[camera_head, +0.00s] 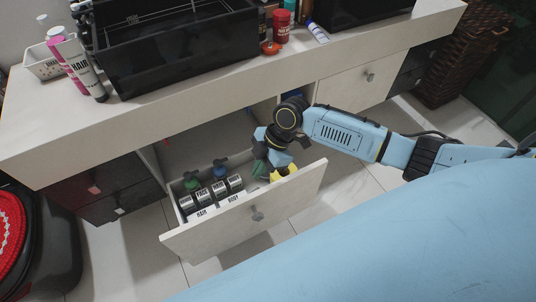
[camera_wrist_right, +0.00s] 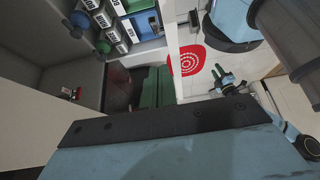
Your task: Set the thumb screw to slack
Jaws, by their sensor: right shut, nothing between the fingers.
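I cannot make out a thumb screw for certain in either view. My right gripper (camera_head: 277,150) is shut and empty, at the right end of the open drawer (camera_head: 257,222), close to a yellow thing (camera_head: 284,173) and a green thing (camera_head: 260,170). Its fingertips are hard to see there. A small blue and black part (camera_wrist_right: 229,83) in the wrist view may be my left gripper, but its jaws are unclear.
Several labelled bottles (camera_head: 211,188) fill the drawer's left part. The countertop (camera_head: 190,108) overhangs the cabinet and carries a black sink (camera_head: 170,50), tubes (camera_head: 85,70) and a red jar (camera_head: 281,26). A black bin with a red lid (camera_head: 8,232) stands at the left.

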